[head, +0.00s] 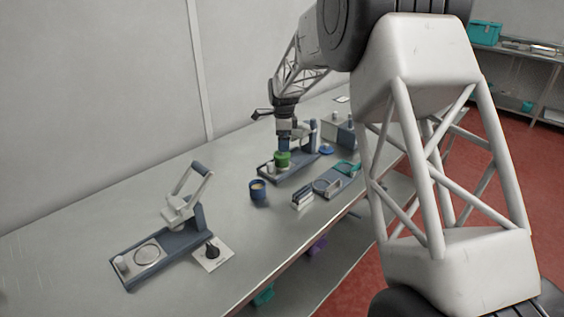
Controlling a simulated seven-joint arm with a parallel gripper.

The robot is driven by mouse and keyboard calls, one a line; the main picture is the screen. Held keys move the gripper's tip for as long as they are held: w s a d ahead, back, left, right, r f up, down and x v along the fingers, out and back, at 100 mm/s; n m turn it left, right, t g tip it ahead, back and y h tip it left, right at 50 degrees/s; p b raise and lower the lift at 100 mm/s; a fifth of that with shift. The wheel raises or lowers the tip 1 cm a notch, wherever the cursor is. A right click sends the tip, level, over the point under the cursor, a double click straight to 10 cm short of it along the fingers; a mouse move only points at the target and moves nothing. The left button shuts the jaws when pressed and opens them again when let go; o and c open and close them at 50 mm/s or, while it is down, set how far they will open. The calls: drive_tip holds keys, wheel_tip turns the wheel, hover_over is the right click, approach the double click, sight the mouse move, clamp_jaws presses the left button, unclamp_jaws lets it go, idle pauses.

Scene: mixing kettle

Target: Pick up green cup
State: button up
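The green cup (282,159) is small in the head view. It sits on the dark base of the farther lever device (300,166), beside a small white knob. My gripper (284,149) points down directly over the green cup, with its tips at or very near the cup's top. The fingers are too small and dark to show whether they are open, shut or touching the cup.
A blue cup (258,190) stands in front of the farther device. A second lever device (170,235) is at the near left. A blue-grey tray (338,180) lies to the right. The table (90,215) is clear at the far left.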

sight(284, 154)
drive_tip(key=shift+f, duration=1.05)
drive_tip(key=shift+f, duration=0.1)
drive_tip(key=shift+s+f, duration=0.1)
drive_tip(key=shift+f, duration=2.4)
drive_tip(key=shift+c, duration=0.5)
drive_tip(key=c, duration=0.9)
